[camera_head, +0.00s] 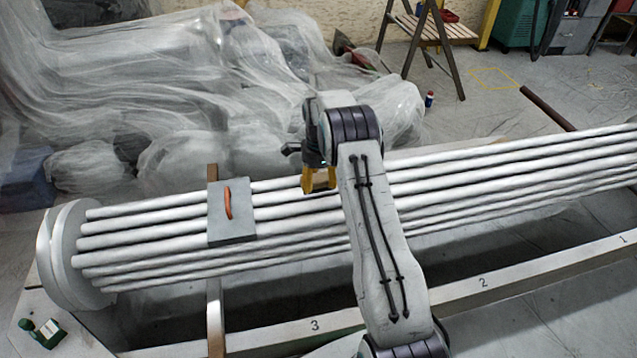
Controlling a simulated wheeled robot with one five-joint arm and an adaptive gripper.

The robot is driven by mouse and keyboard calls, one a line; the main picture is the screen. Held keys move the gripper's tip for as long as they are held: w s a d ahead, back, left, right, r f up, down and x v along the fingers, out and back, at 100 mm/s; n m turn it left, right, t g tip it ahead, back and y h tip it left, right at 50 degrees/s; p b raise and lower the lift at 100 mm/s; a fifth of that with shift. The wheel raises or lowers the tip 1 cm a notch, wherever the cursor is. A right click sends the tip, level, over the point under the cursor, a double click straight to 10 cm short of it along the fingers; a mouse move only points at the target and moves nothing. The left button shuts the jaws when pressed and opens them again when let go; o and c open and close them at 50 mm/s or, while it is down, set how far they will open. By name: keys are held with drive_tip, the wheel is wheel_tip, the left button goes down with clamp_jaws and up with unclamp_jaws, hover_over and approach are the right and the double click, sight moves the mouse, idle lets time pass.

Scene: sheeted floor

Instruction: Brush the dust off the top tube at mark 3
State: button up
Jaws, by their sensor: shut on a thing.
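My gripper (312,156) is shut on a brush (318,180) with a yellow-brown lower part. The brush hangs at the back edge of the tube bundle, over or against the top tube (278,184); I cannot tell whether it touches. The pale tubes run from the round end plate (72,255) at the left up to the right edge. Mark 3 (315,324) is on the near pale rail, below the brush in the picture. Marks 2 (483,282) and 1 (623,239) are farther right. My arm hides part of the tubes. I cannot make out dust on the tube.
A grey block (232,228) with an orange handle sits across the tubes left of my gripper. Plastic-sheeted heaps (180,80) stand behind. A wooden step stool (445,32) is at the back. A small green object (48,329) lies at lower left.

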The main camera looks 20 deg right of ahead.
drive_tip(key=shift+r, duration=0.2)
drive_tip(key=shift+r+p, duration=1.05)
drive_tip(key=shift+r, duration=0.4)
